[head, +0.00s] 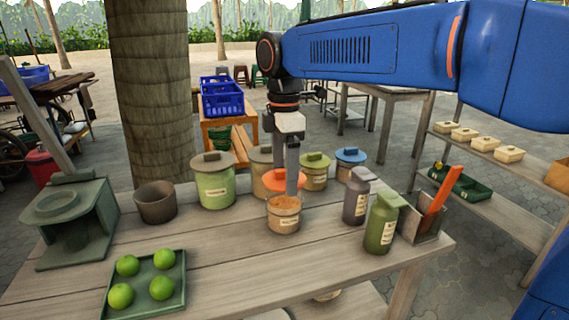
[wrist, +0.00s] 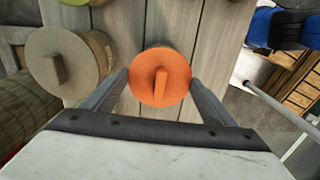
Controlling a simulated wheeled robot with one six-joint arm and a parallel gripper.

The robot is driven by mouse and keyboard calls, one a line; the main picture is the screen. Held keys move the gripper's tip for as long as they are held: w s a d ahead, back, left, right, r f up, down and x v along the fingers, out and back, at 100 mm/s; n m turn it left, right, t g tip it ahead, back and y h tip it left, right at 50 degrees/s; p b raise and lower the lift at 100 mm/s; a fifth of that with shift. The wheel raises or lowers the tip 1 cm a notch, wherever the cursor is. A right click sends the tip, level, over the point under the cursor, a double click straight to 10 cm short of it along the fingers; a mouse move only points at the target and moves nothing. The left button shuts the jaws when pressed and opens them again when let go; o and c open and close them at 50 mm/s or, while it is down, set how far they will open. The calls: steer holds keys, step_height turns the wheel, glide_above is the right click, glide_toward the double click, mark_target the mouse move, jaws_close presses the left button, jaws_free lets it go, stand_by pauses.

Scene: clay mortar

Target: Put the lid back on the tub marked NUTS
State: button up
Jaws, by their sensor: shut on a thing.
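The orange lid (head: 279,180) is round with a bar handle on top. My gripper (head: 291,186) is shut on the lid, with one finger on each side of its edge; the wrist view also shows the lid (wrist: 160,92) between the fingertips. An open tub (head: 284,218) with a pale label and brownish-orange contents stands on the table just below the lid. The label is too small to read surely. The lid looks level and apart from the tub's rim. The tub does not show in the wrist view, hidden beneath the lid.
Lidded tubs in green (head: 214,186), tan (head: 261,160), olive (head: 315,174) and blue (head: 350,160) stand behind. Grey (head: 355,203) and green (head: 380,228) bottles stand close right. A brown pot (head: 156,203) and lime tray (head: 178,304) are left. The front middle table is clear.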

steer(key=shift+f, duration=1.75)
steer(key=shift+f, duration=0.2)
stand_by(0.8)
steer(key=o, duration=1.1)
steer(key=shift+r, duration=0.1)
steer(key=shift+r, duration=3.4)
